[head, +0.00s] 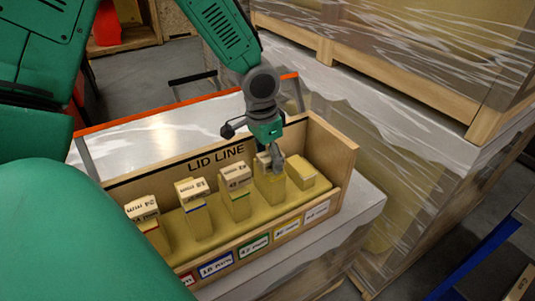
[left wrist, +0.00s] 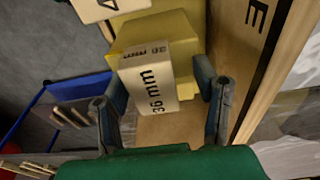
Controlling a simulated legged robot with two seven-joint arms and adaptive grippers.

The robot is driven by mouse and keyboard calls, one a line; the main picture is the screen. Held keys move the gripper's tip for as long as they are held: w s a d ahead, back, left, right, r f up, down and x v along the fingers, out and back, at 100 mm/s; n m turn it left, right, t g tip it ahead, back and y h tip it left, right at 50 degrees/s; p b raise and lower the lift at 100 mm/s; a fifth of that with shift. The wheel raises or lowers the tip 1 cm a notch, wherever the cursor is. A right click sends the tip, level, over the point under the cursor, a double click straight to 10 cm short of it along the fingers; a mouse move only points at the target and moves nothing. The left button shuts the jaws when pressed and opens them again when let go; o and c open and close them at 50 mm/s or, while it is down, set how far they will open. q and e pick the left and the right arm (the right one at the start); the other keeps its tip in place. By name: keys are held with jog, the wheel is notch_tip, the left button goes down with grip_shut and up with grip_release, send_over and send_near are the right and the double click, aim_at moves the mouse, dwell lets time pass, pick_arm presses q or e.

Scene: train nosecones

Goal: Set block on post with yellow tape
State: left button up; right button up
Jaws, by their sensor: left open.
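A pale block (left wrist: 152,82) marked "36 mm" sits between the fingers of my left gripper (left wrist: 160,76) in the left wrist view. Gaps show beside it, so the fingers are apart. In the head view the left gripper (head: 271,160) is over the fourth post (head: 270,186), above the yellow-edged label (head: 287,228). The block (head: 262,160) appears to rest on that post, partly hidden by the gripper; its exact seating is unclear. The tape on this post is not clearly seen. My right gripper is out of view.
The wooden "LID LINE" tray (head: 340,166) holds other posts topped with labelled blocks (head: 191,188) to the left. A lower, bare block-like post (head: 301,173) stands at the right end. Wrapped pallets (head: 400,165) stand behind and to the right.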

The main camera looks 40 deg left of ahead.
aim_at(262, 155)
pick_arm(q)
jog(key=r, duration=0.7)
jog(key=s+r+p, duration=0.1)
jog(key=r, duration=0.3)
jog(key=shift+s+a, duration=0.1)
jog(key=shift+a, duration=0.05)
jog(key=shift+s+d+r, duration=0.1)
jog(key=shift+d+r, duration=0.15)
jog(key=shift+r, duration=0.4)
jog(key=shift+a, duration=0.15)
